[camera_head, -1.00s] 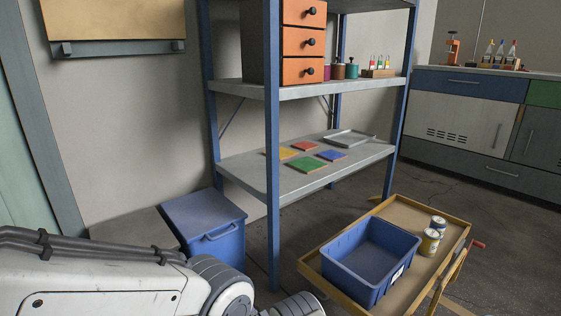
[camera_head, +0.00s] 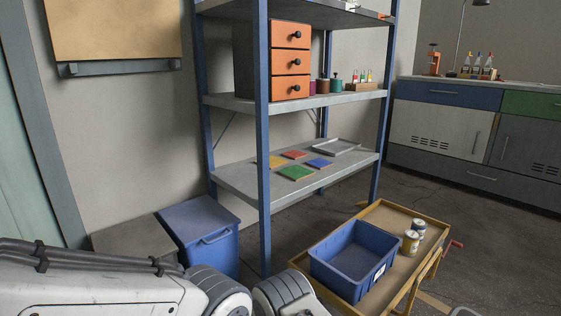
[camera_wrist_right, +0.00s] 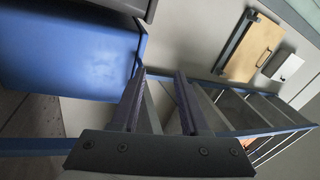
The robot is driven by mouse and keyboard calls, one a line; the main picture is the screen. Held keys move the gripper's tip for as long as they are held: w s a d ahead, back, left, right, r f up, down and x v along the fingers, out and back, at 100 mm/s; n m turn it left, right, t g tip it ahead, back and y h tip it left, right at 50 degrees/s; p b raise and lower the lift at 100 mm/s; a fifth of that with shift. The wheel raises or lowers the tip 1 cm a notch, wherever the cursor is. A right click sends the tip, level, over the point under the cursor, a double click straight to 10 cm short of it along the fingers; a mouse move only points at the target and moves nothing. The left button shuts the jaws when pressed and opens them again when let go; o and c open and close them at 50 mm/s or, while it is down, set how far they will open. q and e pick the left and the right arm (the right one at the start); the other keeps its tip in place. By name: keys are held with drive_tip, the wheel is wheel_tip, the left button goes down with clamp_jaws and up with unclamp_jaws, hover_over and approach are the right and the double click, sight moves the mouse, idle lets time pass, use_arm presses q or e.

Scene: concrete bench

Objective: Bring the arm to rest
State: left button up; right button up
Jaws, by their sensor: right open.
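My left arm comes in from the lower left of the head view; its gripper is out of the picture. My right gripper (camera_wrist_right: 160,88) shows in the right wrist view. Its two dark fingers stand apart with nothing between them. In that view a blue bin (camera_wrist_right: 65,45) lies beyond the fingers at the left, and the shelf rack (camera_wrist_right: 265,112) is at the right. I cannot see the right gripper in the head view.
A blue shelf rack (camera_head: 262,150) stands ahead, with an orange drawer unit (camera_head: 290,60) and coloured tiles on its shelves. A lidded blue bin (camera_head: 203,235) stands at its left. A yellow-edged cart (camera_head: 432,222) holds a blue crate (camera_head: 352,262) and cans (camera_head: 411,242). Bare floor lies right.

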wheel_tip(320, 180, up, 13)
drive_tip(key=a+n+g+h+p, duration=0.1)
drive_tip(key=n+g+h+p, duration=0.2)
drive_tip(key=h+p, duration=0.15)
drive_tip(key=s+d+r+n+g+h+p, duration=0.35)
drive_tip(key=s+r+p, duration=0.25)
drive_tip(key=r, duration=0.3)
drive_tip(key=s+d+r+n+g+h+p, duration=0.25)
drive_tip(key=s+d+r, duration=0.35)
drive_tip(key=s, duration=0.5)
drive_tip(key=s+d+r+n+g+h+p, duration=0.1)
drive_tip(key=s+d+r+n+g+p, duration=0.25)
drive_tip(key=s+d, duration=0.65)
drive_tip(key=s+d+r+n+g+h+p, duration=0.2)
drive_tip(key=s+d+r+g+p, duration=0.3)
drive_tip(key=s, duration=0.8)
wheel_tip(320, 180, up, 36)
drive_tip(key=w+t+p, duration=0.1)
drive_tip(key=p, duration=3.5)
drive_tip(key=shift+d+r, duration=0.15)
drive_tip(key=shift+d, duration=0.1)
drive_tip(key=shift+t+y, duration=0.25)
